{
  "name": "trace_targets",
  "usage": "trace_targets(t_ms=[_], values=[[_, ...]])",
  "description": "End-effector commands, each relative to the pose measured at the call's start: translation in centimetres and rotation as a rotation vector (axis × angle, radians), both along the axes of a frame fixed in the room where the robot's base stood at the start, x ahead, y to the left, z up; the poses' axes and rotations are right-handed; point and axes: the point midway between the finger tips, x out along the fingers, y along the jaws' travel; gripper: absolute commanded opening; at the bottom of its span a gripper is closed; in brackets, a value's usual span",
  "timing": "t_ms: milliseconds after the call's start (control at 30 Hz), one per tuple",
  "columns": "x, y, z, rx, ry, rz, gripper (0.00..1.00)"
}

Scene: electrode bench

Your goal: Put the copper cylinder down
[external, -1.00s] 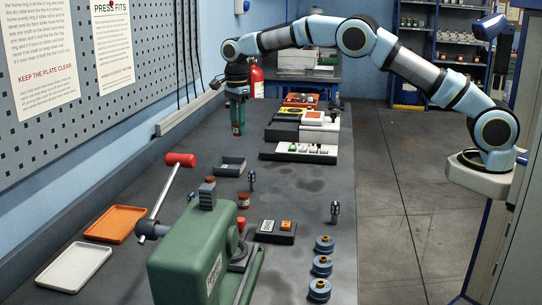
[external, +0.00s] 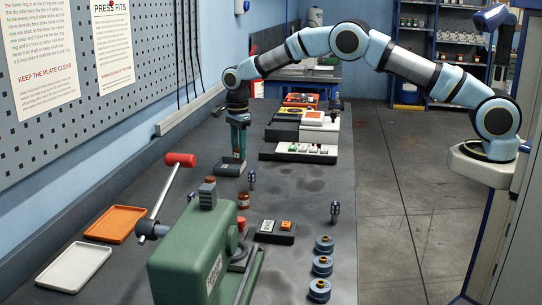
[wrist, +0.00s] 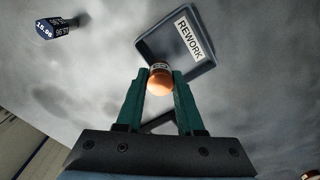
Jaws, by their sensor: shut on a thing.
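The copper cylinder (wrist: 160,80) is between the green fingers of my gripper (wrist: 162,76) in the wrist view, its rounded copper end showing. The fingers are shut on it. A dark grey tray labelled REWORK (wrist: 205,72) lies beyond the fingertips. In the external view my gripper (external: 239,150) points down over this tray (external: 222,170), low above the bench. I cannot tell whether the cylinder touches the tray floor.
A dark labelled peg (wrist: 57,28) stands near the tray. The green press (external: 190,255) with its red-knobbed lever (external: 180,160) is nearer the camera. An orange tray (external: 117,222) and white tray (external: 75,267) lie left. Blue spools (external: 323,265) stand front right.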

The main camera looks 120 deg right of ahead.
Motion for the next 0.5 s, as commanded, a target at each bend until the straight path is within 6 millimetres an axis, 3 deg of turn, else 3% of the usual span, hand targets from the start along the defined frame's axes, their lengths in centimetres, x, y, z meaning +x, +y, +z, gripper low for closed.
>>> trace_targets(t_ms=[400,433,500], values=[[0.0,-0.01,-0.9,-0.001,0.0,0.0,0.0],[-0.02,0.01,-0.96,0.0,0.001,0.0,0.4],[-0.01,0.01,-0.95,0.0,0.001,0.0,0.48]])
